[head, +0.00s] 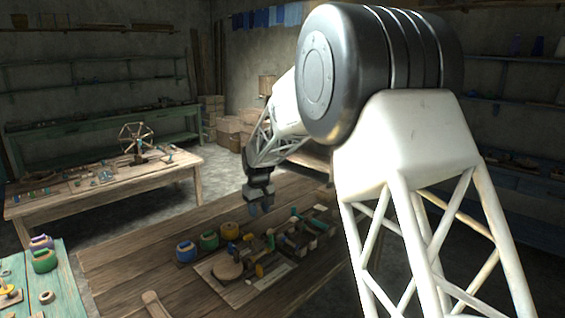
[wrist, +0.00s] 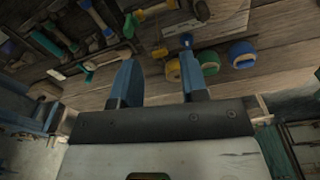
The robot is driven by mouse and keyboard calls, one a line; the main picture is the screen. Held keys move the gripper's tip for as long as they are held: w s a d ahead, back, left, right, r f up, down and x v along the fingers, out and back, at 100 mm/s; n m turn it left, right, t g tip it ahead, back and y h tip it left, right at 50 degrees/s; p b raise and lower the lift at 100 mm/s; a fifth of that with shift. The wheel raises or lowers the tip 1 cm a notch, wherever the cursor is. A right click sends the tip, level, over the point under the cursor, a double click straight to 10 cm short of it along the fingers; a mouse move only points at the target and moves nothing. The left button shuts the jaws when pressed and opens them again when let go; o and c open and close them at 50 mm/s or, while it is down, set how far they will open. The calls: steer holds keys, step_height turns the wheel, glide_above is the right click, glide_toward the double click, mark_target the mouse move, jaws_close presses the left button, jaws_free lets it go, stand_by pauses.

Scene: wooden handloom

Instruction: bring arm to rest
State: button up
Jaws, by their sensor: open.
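My gripper (head: 260,203) hangs above the wooden table (head: 125,268) in the head view, pointing down near the table's far side. In the wrist view its two blue fingers (wrist: 160,82) stand apart with nothing held between them. Past the fingertips lie the table and the things on it. My arm's large joint and white lattice link cover much of the right side of the head view and hide part of the table.
Blue (head: 186,252), green (head: 209,241) and yellow (head: 230,231) spools stand on the table. Beside them a board (head: 240,292) holds a round wooden disc (head: 227,267) and small parts. A second table (head: 105,185) with a spinning wheel (head: 136,137) stands behind left. Boxes (head: 228,128) are stacked at the back.

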steer(key=s+d+r+m, duration=0.1)
steer(key=s+d+r, duration=0.4)
steer(key=s, duration=0.4)
steer(key=s+d+r+m+t, duration=0.1)
steer(key=s+d+r, duration=0.3)
steer(key=s+d, duration=0.35)
steer(key=s+d+r+m, duration=0.2)
steer(key=s+d+r, duration=0.25)
steer(key=s, duration=0.55)
steer(key=s+d+f+m, duration=0.1)
steer(key=s+d, duration=0.2)
steer(key=s, duration=0.6)
steer(key=s+d+f+m, duration=0.1)
steer(key=s+d+f, duration=0.1)
steer(key=s, duration=0.7)
steer(key=s+d+f+m+t, duration=0.1)
steer(key=s+d, duration=0.3)
steer(key=s, duration=0.6)
steer(key=shift+d+f, duration=0.25)
steer(key=shift+f, duration=0.1)
